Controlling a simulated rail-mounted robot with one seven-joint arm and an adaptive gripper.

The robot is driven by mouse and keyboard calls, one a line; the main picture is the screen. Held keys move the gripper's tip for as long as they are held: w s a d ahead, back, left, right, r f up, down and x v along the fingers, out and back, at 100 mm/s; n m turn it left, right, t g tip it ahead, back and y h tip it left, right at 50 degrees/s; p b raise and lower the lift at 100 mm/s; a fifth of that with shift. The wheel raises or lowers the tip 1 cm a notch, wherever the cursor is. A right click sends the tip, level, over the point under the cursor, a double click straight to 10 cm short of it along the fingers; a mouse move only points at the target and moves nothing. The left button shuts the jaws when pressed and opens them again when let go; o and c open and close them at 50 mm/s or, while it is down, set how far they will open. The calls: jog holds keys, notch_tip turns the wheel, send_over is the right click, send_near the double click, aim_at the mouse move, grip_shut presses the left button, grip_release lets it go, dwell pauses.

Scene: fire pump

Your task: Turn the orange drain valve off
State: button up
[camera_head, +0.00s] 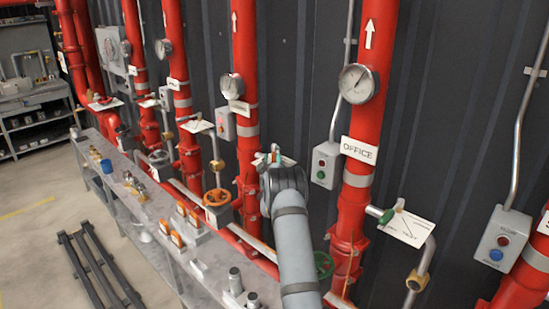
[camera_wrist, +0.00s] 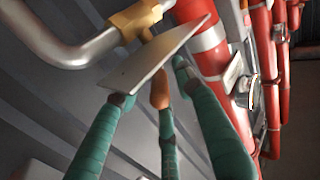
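In the wrist view, an orange handle (camera_wrist: 160,88) sits beneath a pale flat plate (camera_wrist: 158,58), close to a brass fitting (camera_wrist: 136,20) on a bent grey pipe. My gripper (camera_wrist: 155,90) has teal fingers spread around the handle and plate; the middle fingertip is very near or touching the handle. I cannot tell whether the fingers press on it. In the head view, my gripper (camera_head: 272,156) is at a red riser, mostly hidden behind my wrist, with a bit of white plate (camera_head: 288,161) beside it.
An orange handwheel (camera_head: 217,197) is lower left of my arm. To the right is the OFFICE riser (camera_head: 356,195) with a gauge, a green valve handle (camera_head: 388,215) and a switch box (camera_head: 325,165). A grey bench (camera_head: 150,215) with small parts runs along the wall.

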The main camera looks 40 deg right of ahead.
jog(key=shift+c, duration=0.9)
grip_shut()
